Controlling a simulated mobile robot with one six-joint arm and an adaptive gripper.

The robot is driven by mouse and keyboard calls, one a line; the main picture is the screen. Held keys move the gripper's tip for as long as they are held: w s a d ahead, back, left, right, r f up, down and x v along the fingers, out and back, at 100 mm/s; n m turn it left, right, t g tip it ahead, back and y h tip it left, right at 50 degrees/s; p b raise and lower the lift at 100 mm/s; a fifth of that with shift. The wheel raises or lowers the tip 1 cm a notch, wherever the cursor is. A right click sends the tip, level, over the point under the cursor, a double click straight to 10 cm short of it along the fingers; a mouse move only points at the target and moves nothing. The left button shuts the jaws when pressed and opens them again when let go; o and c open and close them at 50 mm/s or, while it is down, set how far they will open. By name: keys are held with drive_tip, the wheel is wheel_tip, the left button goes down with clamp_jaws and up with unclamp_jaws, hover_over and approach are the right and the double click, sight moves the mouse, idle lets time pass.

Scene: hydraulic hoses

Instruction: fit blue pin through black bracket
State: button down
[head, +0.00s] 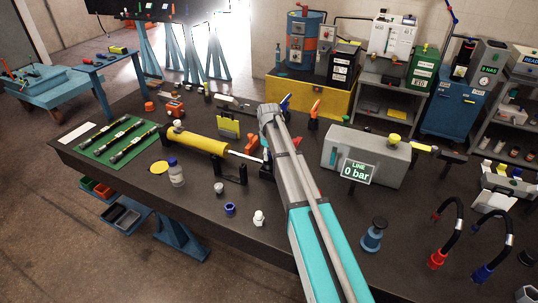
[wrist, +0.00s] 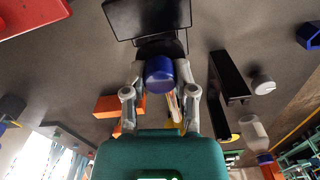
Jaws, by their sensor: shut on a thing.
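My gripper (wrist: 160,97) is shut on a blue pin (wrist: 159,74), whose round blue head shows between the two fingers in the wrist view. Black material (wrist: 162,46) shows directly behind the pin head, but I cannot tell whether the pin is in a hole. In the head view a black bracket-like part (head: 266,170) stands at the end of the silver rod (head: 245,156), partly behind my arm. My arm hides the gripper and pin there. A separate black U-shaped stand (head: 231,175) is left of it, and it also shows in the wrist view (wrist: 228,78).
A yellow cylinder (head: 198,140) extends left from the rod. A grey box (head: 367,156) with a "0 bar" sign (head: 357,172) stands right of my arm. A bottle (head: 177,175), a white knob (head: 259,218) and a blue cup (head: 230,209) stand in front.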

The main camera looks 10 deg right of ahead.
sight(269, 153)
drive_tip(key=shift+f, duration=0.3)
drive_tip(key=shift+c, duration=1.7)
unclamp_jaws()
drive_tip(key=shift+r, duration=0.25)
wheel_tip(269, 153, up, 11)
drive_tip(key=p, duration=1.1)
drive_tip(key=shift+f, duration=0.1)
drive_tip(key=shift+a, duration=0.1)
drive_tip(key=s+f+m+b, duration=0.2)
drive_tip(key=s+m, duration=0.2)
drive_tip(key=s, duration=1)
drive_tip(key=s+f+m+b, duration=0.3)
drive_tip(key=s+m, duration=0.2)
drive_tip(key=s, duration=1)
drive_tip(key=shift+d, duration=0.4)
